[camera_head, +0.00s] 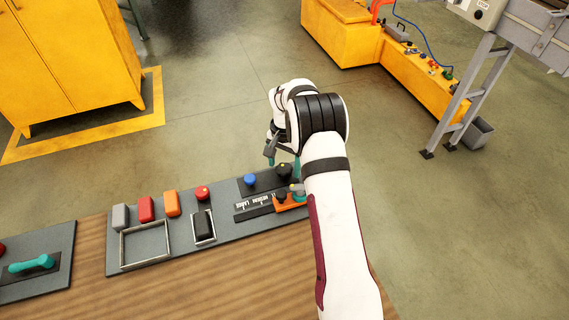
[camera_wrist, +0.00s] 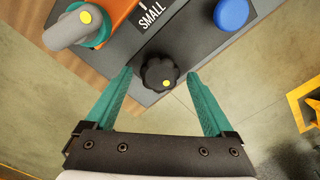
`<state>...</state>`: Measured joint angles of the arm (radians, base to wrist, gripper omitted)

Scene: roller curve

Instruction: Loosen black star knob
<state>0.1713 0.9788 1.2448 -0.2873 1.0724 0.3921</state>
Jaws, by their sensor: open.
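The black star knob (camera_wrist: 160,73) shows in the middle of the wrist view, lobed, with a yellow dot near its edge. In the head view the knob (camera_head: 285,171) sits on a dark plate at the board's far right, close to my arm. My gripper (camera_wrist: 160,75) is open, its teal fingers on either side of the knob with a gap on both sides. I cannot tell how far the fingertips are above the plate. In the head view my gripper (camera_head: 283,164) is partly hidden behind my wrist.
A blue button (camera_wrist: 231,14) sits on the same plate. Red, orange and grey blocks and an open frame (camera_head: 145,245) lie left. Floor beyond the board's far edge is clear.

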